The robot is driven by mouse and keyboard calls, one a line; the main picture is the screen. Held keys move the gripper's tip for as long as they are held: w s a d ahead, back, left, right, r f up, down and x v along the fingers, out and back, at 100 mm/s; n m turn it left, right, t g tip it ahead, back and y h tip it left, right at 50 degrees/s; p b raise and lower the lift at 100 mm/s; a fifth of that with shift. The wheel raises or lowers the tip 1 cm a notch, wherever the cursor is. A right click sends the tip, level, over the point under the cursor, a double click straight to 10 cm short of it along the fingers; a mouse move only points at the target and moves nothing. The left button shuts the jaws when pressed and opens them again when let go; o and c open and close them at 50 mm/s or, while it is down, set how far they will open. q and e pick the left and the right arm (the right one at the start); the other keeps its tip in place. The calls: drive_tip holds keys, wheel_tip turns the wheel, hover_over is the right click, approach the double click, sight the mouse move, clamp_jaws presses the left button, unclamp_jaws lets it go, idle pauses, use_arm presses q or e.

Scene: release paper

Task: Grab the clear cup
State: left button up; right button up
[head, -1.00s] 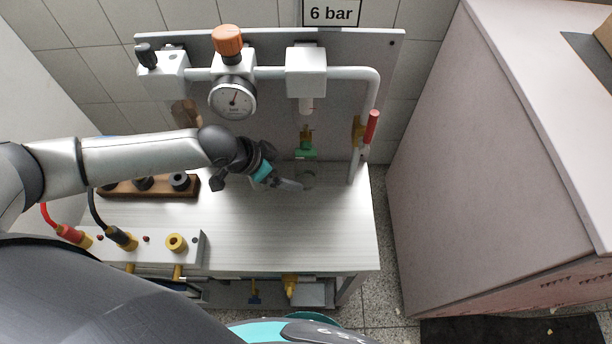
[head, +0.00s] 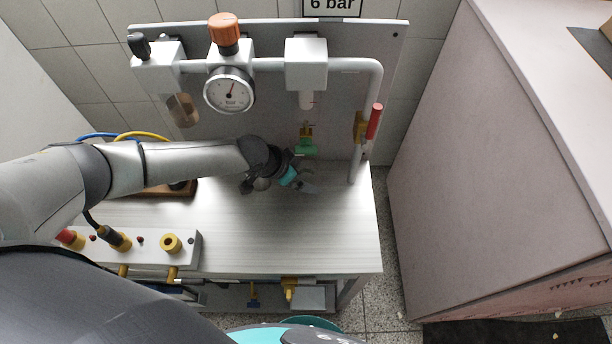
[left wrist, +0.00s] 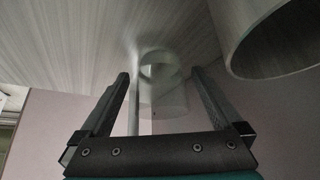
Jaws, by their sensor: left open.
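The clear cup (left wrist: 165,98) shows in the left wrist view as a faint see-through cylinder with a pale ring at its end. It lies between and just beyond the two dark fingers of my left gripper (left wrist: 160,74). The fingers are spread, with a gap visible on both sides of the cup. In the head view my left gripper (head: 304,184) is over the back of the bench, below the green fitting (head: 305,147). I cannot make out the cup there; the gripper seems to cover it. My right gripper is not in view.
A panel (head: 265,120) with a gauge (head: 229,91), pipework and a red-handled valve (head: 375,121) stands behind the bench (head: 330,235). A socket box (head: 150,247) with cables is at front left. A large grey tube (left wrist: 285,45) is close by. The bench's right front is clear.

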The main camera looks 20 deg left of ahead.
use_arm(q)
drive_tip(key=c, duration=1.3)
